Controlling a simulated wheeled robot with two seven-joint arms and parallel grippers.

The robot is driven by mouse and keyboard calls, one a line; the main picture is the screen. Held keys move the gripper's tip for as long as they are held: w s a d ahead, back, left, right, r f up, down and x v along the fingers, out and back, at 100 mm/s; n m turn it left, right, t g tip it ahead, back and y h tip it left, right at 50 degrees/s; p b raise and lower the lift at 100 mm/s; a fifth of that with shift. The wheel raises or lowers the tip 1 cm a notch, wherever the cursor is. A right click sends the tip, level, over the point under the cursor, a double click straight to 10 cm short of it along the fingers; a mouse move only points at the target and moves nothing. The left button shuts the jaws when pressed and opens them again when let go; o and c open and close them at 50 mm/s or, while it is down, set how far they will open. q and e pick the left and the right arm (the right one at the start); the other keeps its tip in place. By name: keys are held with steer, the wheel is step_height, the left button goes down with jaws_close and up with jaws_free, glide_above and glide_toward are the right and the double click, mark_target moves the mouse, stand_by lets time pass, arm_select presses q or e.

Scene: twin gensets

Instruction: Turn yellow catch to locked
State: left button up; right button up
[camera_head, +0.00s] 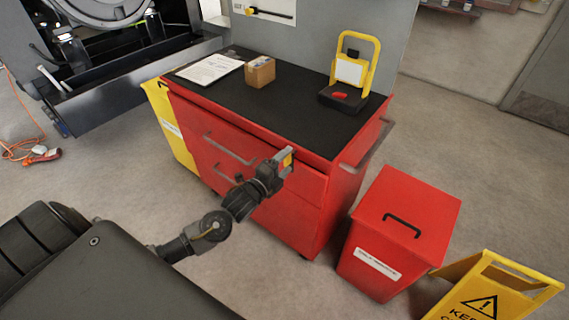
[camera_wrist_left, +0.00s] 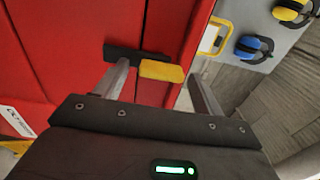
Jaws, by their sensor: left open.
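The yellow catch (camera_wrist_left: 162,71) shows in the wrist view as a short yellow bar beside a dark plate (camera_wrist_left: 128,54) on the red cabinet front. My left gripper (camera_wrist_left: 158,72) is open, with one finger on each side of the catch. The gap to the right finger is clear; whether the left finger touches the plate, I cannot tell. In the head view my left gripper (camera_head: 282,165) is at the cabinet's upper right front corner, and a bit of the catch (camera_head: 287,160) shows between its fingers. My right gripper is out of view.
The red cabinet (camera_head: 180,98) has a black top with a clipboard (camera_head: 210,69), a small brown box (camera_head: 260,72) and a yellow-framed device (camera_head: 352,75). A red bin (camera_head: 400,232) and a yellow floor sign (camera_head: 490,292) stand to the right.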

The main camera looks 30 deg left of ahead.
arm_select(q)
steer(key=s+a+b, duration=0.1)
steer(key=s, duration=0.9)
steer(key=shift+s+a, duration=0.25)
steer(key=shift+s, duration=0.15)
